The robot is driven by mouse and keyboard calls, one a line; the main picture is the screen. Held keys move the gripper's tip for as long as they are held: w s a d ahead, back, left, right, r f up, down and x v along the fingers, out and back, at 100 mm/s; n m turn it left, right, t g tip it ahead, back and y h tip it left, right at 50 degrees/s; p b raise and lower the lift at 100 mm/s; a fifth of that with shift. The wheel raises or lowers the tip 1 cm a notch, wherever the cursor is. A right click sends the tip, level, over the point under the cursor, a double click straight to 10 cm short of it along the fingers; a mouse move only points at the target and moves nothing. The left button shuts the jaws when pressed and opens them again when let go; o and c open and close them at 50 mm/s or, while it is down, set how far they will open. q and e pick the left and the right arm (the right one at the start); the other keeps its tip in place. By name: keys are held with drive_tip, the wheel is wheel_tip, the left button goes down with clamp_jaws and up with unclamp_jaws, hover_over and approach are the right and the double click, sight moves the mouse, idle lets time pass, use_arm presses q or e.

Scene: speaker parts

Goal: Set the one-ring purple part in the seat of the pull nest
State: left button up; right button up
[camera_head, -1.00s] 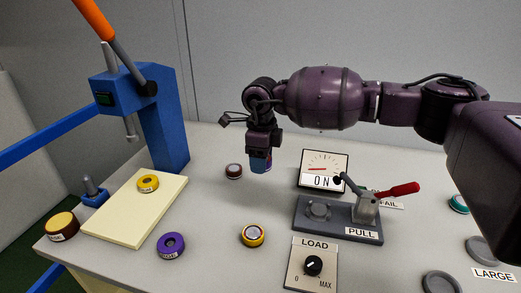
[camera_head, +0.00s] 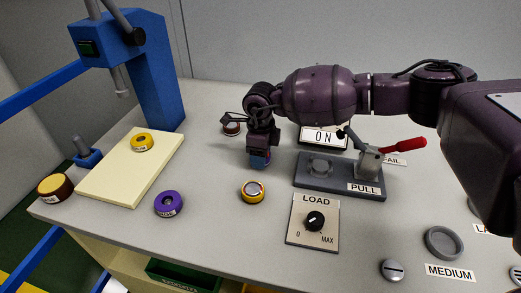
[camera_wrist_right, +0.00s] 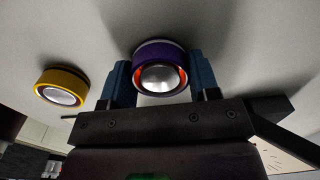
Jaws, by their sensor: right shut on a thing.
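My right gripper (camera_head: 259,160) is shut on a short round purple part, left of the pull nest in the head view. In the right wrist view the purple part (camera_wrist_right: 160,52) sits between the blue fingertips (camera_wrist_right: 160,80), showing a silver dome inside an orange ring. Its ring marks cannot be counted. The pull nest (camera_head: 340,180) is a dark grey plate labelled PULL, with a round raised seat (camera_head: 320,166) that looks empty and a red-handled lever (camera_head: 403,145) on its right. My left gripper is not in view.
A yellow-rimmed part (camera_head: 252,192) stands just in front of the gripper; a dark red part (camera_head: 231,127) is behind. Another purple part (camera_head: 168,203) lies left. A LOAD dial panel (camera_head: 314,240) is in front of the nest. A cream board (camera_head: 105,185) and blue press (camera_head: 155,90) are far left.

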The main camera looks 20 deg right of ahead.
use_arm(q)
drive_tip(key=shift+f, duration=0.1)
use_arm(e)
drive_tip(key=shift+f, duration=0.1)
drive_tip(key=o, duration=1.1)
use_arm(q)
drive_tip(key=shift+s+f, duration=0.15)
use_arm(e)
drive_tip(key=shift+f, duration=0.1)
drive_tip(key=r, duration=0.3)
drive_tip(key=r+p, duration=0.1)
drive_tip(key=r, duration=0.1)
drive_tip(key=shift+w+a+r, duration=0.15)
drive_tip(key=shift+a+r, duration=0.05)
drive_tip(key=shift+r, duration=0.2)
wheel_tip(320, 180, up, 4)
drive_tip(key=shift+f+p, duration=0.2)
drive_tip(key=shift+p, duration=0.15)
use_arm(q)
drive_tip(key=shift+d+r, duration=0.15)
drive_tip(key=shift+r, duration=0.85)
use_arm(e)
drive_tip(key=shift+r, duration=0.8)
